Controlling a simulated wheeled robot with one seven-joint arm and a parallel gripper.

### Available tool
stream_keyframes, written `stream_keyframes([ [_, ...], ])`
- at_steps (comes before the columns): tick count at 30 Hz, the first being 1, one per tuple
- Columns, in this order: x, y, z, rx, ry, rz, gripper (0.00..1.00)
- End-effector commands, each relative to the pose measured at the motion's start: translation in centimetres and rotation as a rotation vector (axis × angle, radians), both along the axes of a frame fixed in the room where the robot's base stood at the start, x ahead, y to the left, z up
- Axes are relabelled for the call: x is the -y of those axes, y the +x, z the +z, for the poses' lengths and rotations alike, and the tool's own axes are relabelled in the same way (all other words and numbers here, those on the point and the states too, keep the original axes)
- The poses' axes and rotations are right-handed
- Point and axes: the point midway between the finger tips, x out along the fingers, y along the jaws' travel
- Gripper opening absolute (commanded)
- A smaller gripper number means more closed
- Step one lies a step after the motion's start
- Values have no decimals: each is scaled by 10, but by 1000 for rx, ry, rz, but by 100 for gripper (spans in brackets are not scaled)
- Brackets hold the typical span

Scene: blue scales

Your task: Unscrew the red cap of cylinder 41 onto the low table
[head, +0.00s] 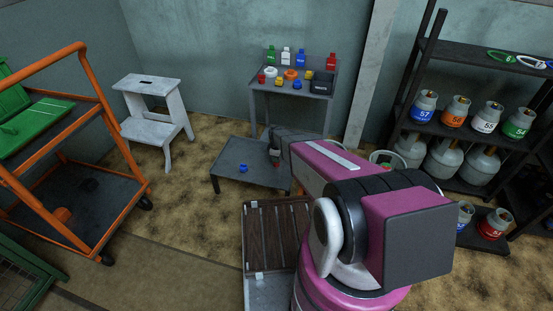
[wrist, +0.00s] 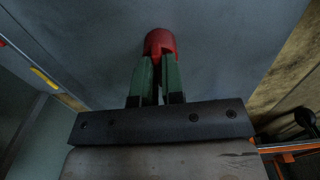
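A red cap (wrist: 160,42) sits between the tips of my gripper's green fingers (wrist: 158,75) in the wrist view, and the fingers are closed on it. In the head view, my gripper (head: 275,157) is over the right part of the low table (head: 230,178), with a small bit of red at its tip. Whether the cap touches the tabletop I cannot tell. A blue cap (head: 243,168) lies on the low table, left of my gripper. I cannot make out a cylinder numbered 41; my arm hides part of the scene.
A higher table (head: 318,92) with bottles and coloured items stands behind. A shelf (head: 440,140) with several numbered cylinders is at right. A white step stool (head: 150,90) and an orange cart (head: 105,110) are at left. The low table's left part is mostly clear.

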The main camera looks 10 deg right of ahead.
Motion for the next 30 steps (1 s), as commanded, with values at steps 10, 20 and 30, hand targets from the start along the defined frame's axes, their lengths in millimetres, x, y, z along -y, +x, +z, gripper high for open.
stream_keyframes([
  [10,0,0,0,0,0,0,38],
  [20,0,-1,38,1,1,0,38],
  [30,0,-1,95,1,0,0,38],
])
